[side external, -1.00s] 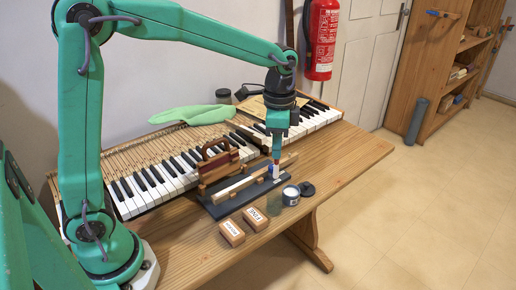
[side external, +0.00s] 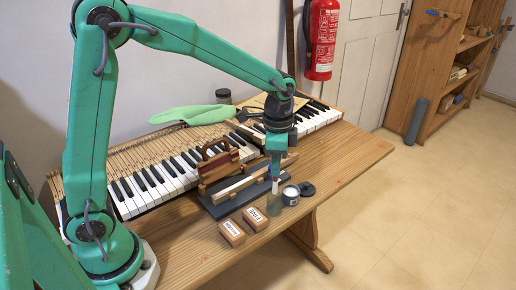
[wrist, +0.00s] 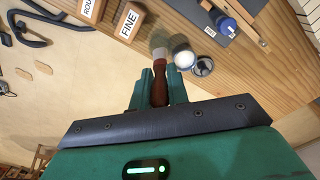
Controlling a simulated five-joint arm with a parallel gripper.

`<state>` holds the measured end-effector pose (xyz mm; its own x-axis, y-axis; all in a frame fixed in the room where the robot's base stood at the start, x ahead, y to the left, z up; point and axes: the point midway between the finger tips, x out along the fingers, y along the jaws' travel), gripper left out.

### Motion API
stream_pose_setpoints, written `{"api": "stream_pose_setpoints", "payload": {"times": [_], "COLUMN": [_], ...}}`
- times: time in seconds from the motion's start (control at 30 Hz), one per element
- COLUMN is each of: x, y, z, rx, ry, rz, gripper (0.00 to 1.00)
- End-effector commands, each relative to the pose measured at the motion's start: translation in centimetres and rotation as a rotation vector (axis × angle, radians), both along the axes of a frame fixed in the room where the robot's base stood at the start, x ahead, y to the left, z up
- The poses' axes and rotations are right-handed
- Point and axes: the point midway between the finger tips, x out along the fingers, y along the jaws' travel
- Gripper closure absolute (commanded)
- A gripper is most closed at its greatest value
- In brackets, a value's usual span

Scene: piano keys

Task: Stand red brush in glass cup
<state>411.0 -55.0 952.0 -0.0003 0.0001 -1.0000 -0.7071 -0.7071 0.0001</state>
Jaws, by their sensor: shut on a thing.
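My gripper (side external: 274,176) is shut on the red brush (side external: 275,186), which hangs upright below the jaws with its pale end down. In the wrist view, the brush's red-brown handle (wrist: 159,92) sits between my fingers (wrist: 160,82), and its pale tip points away from me. The clear, greenish glass cup (side external: 273,208) stands on the bench near the front edge, just below the brush. The brush tip looks to be at or over the cup's mouth; I cannot tell whether it is inside.
A jar with white contents (side external: 291,195) stands close right of the cup, with a black lid (side external: 307,188) beyond. Wooden blocks, one marked FINE (side external: 255,218), stand left. Behind are a dark board (side external: 222,208) with a wooden strip, a blue-capped item (wrist: 227,25) and piano keys (side external: 150,180).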

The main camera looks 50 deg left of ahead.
Motion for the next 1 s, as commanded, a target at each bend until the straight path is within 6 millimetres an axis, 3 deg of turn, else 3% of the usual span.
{"api": "stream_pose_setpoints", "payload": {"times": [1.0], "x": [0.0], "y": [0.0], "z": [-4.9], "rx": [0.0], "ry": [0.0], "rz": [0.0], "gripper": [1.0]}}
